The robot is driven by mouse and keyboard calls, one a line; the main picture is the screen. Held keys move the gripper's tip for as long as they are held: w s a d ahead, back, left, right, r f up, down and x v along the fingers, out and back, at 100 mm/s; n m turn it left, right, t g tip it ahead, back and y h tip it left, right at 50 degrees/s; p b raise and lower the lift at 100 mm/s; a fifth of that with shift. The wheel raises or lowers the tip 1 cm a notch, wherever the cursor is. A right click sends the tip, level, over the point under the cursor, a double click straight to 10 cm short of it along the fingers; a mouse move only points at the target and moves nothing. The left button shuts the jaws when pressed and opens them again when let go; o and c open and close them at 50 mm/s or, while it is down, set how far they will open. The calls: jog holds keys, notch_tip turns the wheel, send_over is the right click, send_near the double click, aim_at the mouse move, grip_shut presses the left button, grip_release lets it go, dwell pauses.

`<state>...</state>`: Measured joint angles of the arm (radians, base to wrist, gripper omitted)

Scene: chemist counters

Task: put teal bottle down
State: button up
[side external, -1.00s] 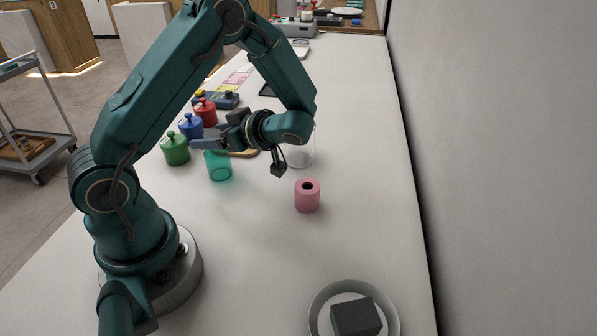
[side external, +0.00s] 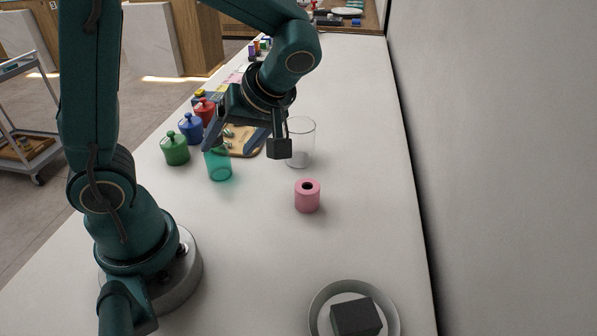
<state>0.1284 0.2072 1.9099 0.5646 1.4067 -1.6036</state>
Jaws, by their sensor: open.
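The teal bottle (side external: 219,165) is see-through and stands upright on the white counter, left of the middle in the side external view. My gripper (side external: 235,142) is open, with its fingers apart and pointing down. It is above and just right of the bottle in the picture. One finger overlaps the bottle's top in the picture, and I cannot tell whether it touches. Nothing shows between the fingers except the board behind them.
Green (side external: 175,150), blue (side external: 190,127) and red (side external: 204,111) lidded jars stand left of the bottle. A clear glass beaker (side external: 301,143), a pink cylinder (side external: 307,197) and a wooden board (side external: 245,149) are close by. A bowl (side external: 391,318) holds a dark block.

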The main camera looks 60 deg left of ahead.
jog(key=s+d+r+m+t+h, duration=0.2)
jog(key=d+m+t+h, duration=0.4)
jog(key=m, duration=0.8)
jog(key=d+r+t, duration=0.1)
jog(key=d+t, duration=0.1)
jog(key=d, duration=0.1)
jog(key=shift+s+d+r+m+h, duration=0.2)
jog(key=shift+d+m+h, duration=0.1)
jog(key=shift+d+h, duration=0.1)
